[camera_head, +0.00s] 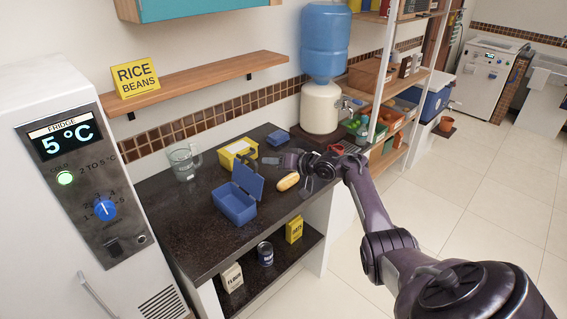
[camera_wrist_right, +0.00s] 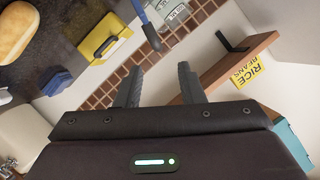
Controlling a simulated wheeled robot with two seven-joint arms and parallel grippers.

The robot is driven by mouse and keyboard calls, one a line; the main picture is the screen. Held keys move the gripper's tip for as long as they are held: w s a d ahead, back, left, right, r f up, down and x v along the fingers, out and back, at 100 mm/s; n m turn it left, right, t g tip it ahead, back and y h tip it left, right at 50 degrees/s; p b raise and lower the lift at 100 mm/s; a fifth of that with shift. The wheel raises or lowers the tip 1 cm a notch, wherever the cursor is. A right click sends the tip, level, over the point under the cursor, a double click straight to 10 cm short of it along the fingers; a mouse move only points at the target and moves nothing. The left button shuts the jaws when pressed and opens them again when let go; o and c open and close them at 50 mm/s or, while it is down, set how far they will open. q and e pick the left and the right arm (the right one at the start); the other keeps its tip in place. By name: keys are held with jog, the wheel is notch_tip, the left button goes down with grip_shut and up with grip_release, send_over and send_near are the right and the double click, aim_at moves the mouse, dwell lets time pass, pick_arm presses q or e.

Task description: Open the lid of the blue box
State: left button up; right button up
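The blue box (camera_head: 235,207) sits on the dark counter. Its lid (camera_head: 248,178) stands raised, tilted up at the back right, and the inside shows. In the right wrist view the lid (camera_wrist_right: 145,20) shows as a thin blue strip beyond the fingers, nearly edge-on. My right gripper (camera_head: 272,160) is above the counter, just behind and right of the lid. In its wrist view the two fingers (camera_wrist_right: 160,78) are apart with nothing between them. It looks clear of the lid. My left gripper is not in view.
A yellow box (camera_head: 226,160) stands behind the blue box, with a glass pitcher (camera_head: 184,163) to its left. A bread roll (camera_head: 288,181) lies right of the lid. A smaller blue container (camera_head: 277,138) and a water dispenser (camera_head: 321,105) stand farther back. The counter's left front is bare.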

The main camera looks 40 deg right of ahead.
jog(key=shift+b+v, duration=0.35)
jog(key=shift+v, duration=2.05)
